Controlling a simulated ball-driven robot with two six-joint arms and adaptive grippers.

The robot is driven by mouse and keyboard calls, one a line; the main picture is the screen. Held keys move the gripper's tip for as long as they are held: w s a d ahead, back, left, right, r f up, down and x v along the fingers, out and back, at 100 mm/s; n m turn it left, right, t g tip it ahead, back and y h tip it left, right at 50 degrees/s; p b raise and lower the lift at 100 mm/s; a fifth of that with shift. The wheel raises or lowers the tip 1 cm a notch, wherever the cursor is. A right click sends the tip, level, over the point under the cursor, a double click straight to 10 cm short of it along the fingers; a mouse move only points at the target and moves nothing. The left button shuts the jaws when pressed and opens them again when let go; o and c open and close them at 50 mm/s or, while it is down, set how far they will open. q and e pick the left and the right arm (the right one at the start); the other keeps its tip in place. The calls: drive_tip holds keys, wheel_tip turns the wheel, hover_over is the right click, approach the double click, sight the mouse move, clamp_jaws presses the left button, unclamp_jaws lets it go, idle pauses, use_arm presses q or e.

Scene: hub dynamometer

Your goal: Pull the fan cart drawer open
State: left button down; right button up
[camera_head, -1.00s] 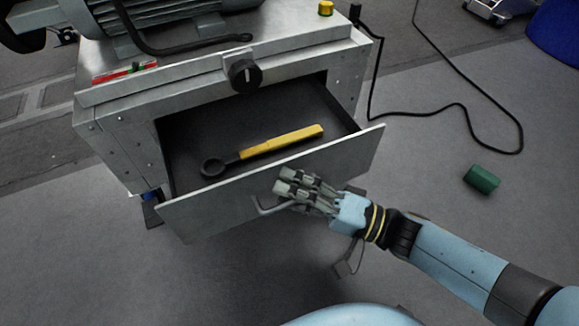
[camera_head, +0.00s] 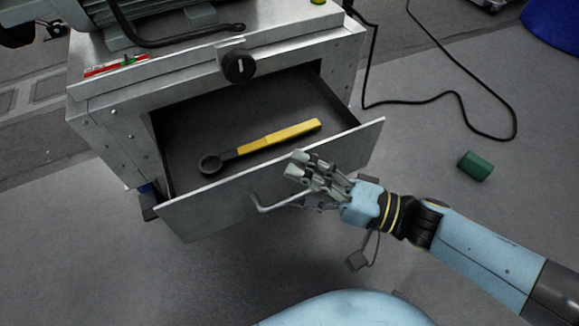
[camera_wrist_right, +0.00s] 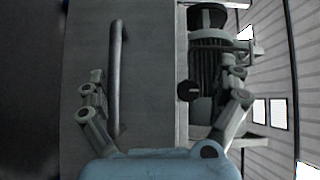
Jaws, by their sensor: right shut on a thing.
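The fan cart (camera_head: 100,135) is a grey metal cabinet at the upper left in the head view. Its drawer (camera_head: 200,208) stands well open, with a yellow-handled wrench (camera_head: 280,136) lying inside. A bent bar handle (camera_head: 268,208) is on the drawer front; it also shows in the right wrist view (camera_wrist_right: 117,70). In the wrist view the handle lies between the fingers, nearer the left one. The fingers partly hide the handle in the head view. My left gripper is not in view.
A round black knob (camera_head: 239,67) sits on the cart's front edge above the drawer. A motor and a red level (camera_head: 115,66) are on top. A green cylinder (camera_head: 475,166) and a black cable (camera_head: 430,100) lie on the floor at right. Floor in front is clear.

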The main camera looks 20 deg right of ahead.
drive_tip(key=shift+v, duration=1.95)
drive_tip(key=c, duration=0.3)
drive_tip(key=shift+s+d+r, duration=0.1)
drive_tip(key=shift+d, duration=0.3)
drive_tip(key=c, duration=0.5)
drive_tip(key=v, duration=0.4)
drive_tip(key=f+v, duration=0.1)
drive_tip(key=v, duration=0.1)
drive_tip(key=shift+s+d+f, duration=0.1)
drive_tip(key=shift+s+d, duration=0.05)
drive_tip(key=shift+s, duration=0.2)
drive_tip(key=shift+c, duration=0.2)
